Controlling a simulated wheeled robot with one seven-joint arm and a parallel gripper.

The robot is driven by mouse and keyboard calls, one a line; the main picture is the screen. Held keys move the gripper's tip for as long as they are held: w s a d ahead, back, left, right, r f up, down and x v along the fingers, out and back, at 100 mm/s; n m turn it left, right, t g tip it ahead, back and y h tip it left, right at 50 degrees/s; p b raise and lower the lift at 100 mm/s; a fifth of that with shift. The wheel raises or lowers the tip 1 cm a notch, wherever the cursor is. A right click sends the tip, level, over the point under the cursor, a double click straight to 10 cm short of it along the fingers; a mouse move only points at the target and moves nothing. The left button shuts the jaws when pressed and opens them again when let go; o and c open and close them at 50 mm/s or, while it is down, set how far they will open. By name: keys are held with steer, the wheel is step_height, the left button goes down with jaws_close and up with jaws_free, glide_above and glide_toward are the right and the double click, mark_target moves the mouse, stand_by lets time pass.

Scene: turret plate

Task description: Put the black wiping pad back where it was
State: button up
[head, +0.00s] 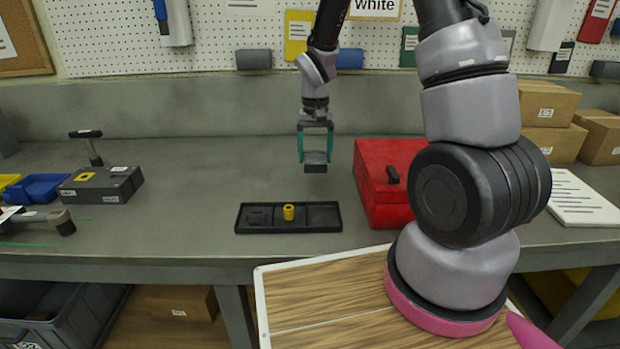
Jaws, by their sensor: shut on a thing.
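My gripper (315,154), with teal fingers, is shut on the black wiping pad (316,167), a small dark block. It holds the pad in the air above the bench, above and slightly right of the black tray (327,228). The tray has several shallow compartments. A yellow cylinder (289,212) stands upright near its middle. A dark square shape shows in the left compartment, and the right compartment looks empty. The pad's underside is hidden.
A red toolbox (372,176) stands right of the tray. The grey bench (195,175) is clear between the block and the tray.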

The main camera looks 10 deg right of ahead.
mark_target(315, 185)
steer(key=shift+f, duration=3.15)
steer(key=shift+f, duration=0.2)
steer(key=o, duration=1.3)
steer(key=shift+r, duration=0.1)
